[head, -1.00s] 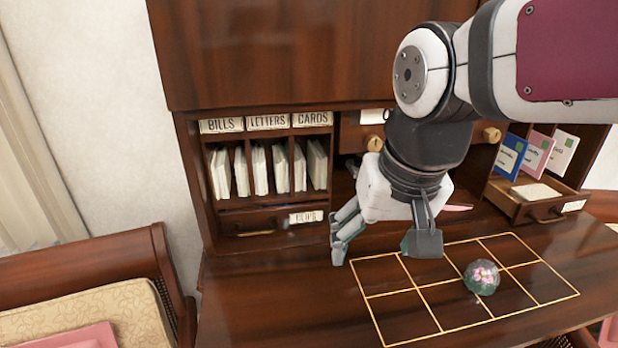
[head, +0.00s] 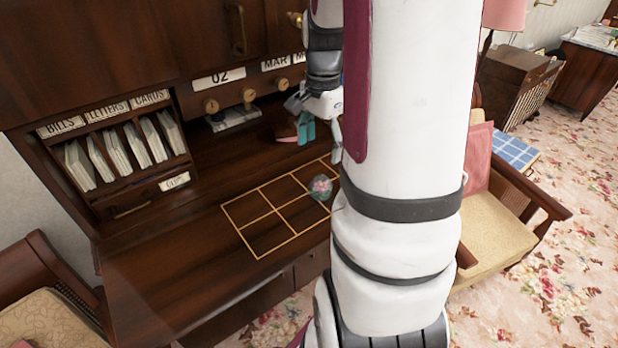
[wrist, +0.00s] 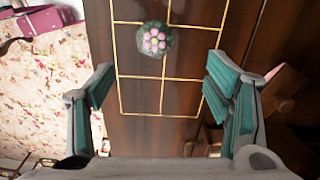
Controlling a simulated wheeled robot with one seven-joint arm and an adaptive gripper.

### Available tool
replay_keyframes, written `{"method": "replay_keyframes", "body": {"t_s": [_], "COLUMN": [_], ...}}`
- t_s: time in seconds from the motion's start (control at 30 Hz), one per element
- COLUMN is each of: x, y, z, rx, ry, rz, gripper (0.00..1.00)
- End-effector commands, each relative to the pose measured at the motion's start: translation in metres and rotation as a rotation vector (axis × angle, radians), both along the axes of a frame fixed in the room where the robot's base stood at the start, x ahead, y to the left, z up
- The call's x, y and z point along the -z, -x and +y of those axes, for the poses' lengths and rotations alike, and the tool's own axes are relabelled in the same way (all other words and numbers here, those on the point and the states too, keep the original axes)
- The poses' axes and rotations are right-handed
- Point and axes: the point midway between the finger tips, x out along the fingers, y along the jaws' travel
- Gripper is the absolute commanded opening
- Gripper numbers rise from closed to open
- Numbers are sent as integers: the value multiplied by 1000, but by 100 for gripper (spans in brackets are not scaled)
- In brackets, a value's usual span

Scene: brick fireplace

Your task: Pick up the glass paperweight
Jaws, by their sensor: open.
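The glass paperweight (head: 320,187) is a clear dome with pink flowers inside. It sits on the gold-lined grid (head: 262,218) on the desk top, near my arm in the head view. In the wrist view the paperweight (wrist: 154,39) lies ahead of the fingers, near the upper middle. My gripper (head: 320,132) is open and empty, above the desk and behind the paperweight in the head view. Its teal-padded fingers (wrist: 165,88) are spread wide on both sides of the wrist view. Nothing is between them but the view of the desk below.
A letter rack (head: 118,152) and small drawers with knobs (head: 248,95) line the back of the desk. A dark red-brown object (head: 286,129) lies beside the gripper. A cushioned chair (head: 498,222) stands at right. The desk's front left (head: 170,285) is clear.

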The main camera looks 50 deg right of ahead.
Motion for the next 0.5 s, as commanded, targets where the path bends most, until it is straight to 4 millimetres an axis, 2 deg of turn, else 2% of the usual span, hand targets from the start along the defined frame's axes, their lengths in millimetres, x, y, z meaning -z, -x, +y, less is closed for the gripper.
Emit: {"method": "replay_keyframes", "body": {"t_s": [0.2,0.3,0.5], "x": [41,53,63], "y": [2,1,2], "z": [1,1,1], "rx": [-2,-3,-3], "ry": [-4,-2,-1], "rz": [4,3,1], "gripper": [72,72,72]}}
